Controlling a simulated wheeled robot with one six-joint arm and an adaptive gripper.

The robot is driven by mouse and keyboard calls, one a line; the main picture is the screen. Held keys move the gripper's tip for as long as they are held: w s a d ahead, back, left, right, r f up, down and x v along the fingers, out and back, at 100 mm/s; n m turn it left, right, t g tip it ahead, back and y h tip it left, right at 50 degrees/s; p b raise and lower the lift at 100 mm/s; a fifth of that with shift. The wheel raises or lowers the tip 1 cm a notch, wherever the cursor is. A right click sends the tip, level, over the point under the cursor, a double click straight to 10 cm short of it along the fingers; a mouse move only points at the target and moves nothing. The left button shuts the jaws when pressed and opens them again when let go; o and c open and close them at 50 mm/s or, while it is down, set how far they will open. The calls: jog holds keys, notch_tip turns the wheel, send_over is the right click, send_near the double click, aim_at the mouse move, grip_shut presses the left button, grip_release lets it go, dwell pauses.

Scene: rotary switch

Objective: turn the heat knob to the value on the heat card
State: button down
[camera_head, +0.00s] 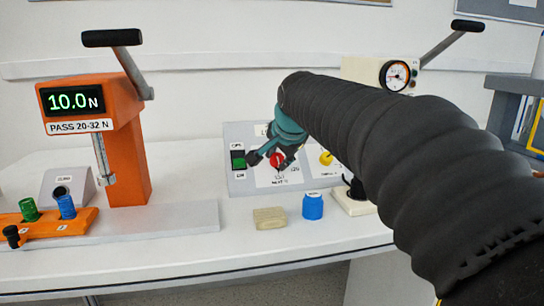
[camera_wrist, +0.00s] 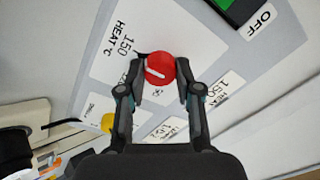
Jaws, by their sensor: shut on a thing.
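The red heat knob (camera_wrist: 160,68) sits on the white control panel (camera_wrist: 185,25), beside printed "HEAT °C" and "150" markings. A pale line on its face lies slanted in the wrist view; I cannot tell exactly which value it points at. My gripper (camera_wrist: 161,74) is shut on the knob, one finger on each side. In the head view, my gripper (camera_head: 271,160) reaches the red knob (camera_head: 277,160), partly covering it. A small white label (camera_wrist: 228,88) beside the knob appears to read 150, but its smaller text is unclear; I cannot tell whether it is the heat card.
A green switch (camera_head: 238,160) and a yellow knob (camera_head: 326,158) flank the red knob. A beige block (camera_head: 269,218) and a blue jar (camera_head: 313,206) stand in front of the panel. An orange press (camera_head: 128,150) stands left; a gauge (camera_head: 396,76) is behind my arm.

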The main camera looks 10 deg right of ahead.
jog(key=shift+f+m, duration=0.25)
jog(key=shift+m, duration=0.05)
dwell(0.4)
jog(key=c, duration=0.8)
grip_release()
jog(key=shift+w, duration=0.1)
jog(key=shift+r, duration=0.1)
jog(key=shift+r, duration=0.15)
jog(key=v, duration=1.1)
jog(key=shift+s+a+r, duration=0.15)
jog(key=shift+s+r, duration=0.1)
jog(key=shift+s, duration=0.1)
